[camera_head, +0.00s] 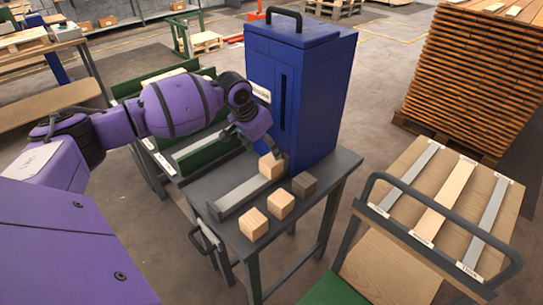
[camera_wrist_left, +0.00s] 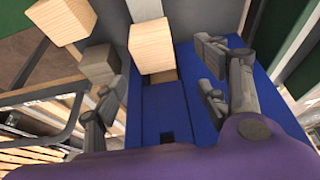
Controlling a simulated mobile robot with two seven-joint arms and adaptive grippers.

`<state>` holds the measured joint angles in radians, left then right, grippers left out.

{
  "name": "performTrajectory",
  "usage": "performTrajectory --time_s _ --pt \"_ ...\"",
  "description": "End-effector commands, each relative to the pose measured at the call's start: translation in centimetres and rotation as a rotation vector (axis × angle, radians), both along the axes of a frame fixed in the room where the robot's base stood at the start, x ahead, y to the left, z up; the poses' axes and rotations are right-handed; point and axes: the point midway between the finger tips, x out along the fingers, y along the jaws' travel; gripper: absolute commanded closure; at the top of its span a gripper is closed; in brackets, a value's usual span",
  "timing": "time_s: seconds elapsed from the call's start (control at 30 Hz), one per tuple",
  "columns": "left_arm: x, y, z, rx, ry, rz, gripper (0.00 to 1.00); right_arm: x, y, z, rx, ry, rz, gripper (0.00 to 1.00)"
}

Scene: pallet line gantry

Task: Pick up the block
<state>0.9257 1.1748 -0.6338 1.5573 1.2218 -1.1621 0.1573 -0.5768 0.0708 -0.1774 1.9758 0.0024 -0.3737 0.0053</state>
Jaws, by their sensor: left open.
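A light wooden block (camera_head: 271,167) stands at the far end of a grey rail on the dark table (camera_head: 325,178), close to a tall blue cabinet. My left gripper (camera_head: 257,146) is open just above and beside this block. In the left wrist view the block (camera_wrist_left: 150,47) shows between and slightly beyond the spread fingers (camera_wrist_left: 158,75); I see no clear contact. Two more wooden blocks (camera_head: 281,204) (camera_head: 254,223) and a grey-brown block (camera_head: 304,186) stand nearer the front of the table. My right gripper is not in view.
The blue cabinet (camera_head: 313,90) rises right behind the block, beside my left gripper. The grey rail (camera_head: 245,192) runs along the table. A cart (camera_head: 430,205) with a bent handle stands to the right. A tall stack of boards (camera_head: 468,75) is at the back right.

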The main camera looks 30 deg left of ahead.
Motion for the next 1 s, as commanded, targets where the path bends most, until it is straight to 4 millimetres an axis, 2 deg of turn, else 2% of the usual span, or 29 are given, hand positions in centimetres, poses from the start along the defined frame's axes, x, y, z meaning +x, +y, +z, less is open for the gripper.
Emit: performTrajectory --time_s 0.33,0.6,0.9,0.93,1.0 --pt "0.9 -0.5 -3.3 0.0 0.002 0.0 0.33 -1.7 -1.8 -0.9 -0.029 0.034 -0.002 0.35" --pt "1.9 -1.1 -7.0 -0.001 0.002 -0.001 0.33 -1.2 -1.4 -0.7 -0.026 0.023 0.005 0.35" --pt "2.1 -1.1 -7.5 0.0 0.0 0.0 0.33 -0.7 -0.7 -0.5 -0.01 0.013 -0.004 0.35" --pt "2.1 -1.1 -7.5 0.0 0.0 0.0 0.34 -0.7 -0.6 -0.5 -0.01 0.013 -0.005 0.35" --pt "2.1 -1.0 -7.5 0.0 0.0 0.0 0.43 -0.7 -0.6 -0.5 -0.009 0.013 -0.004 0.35"
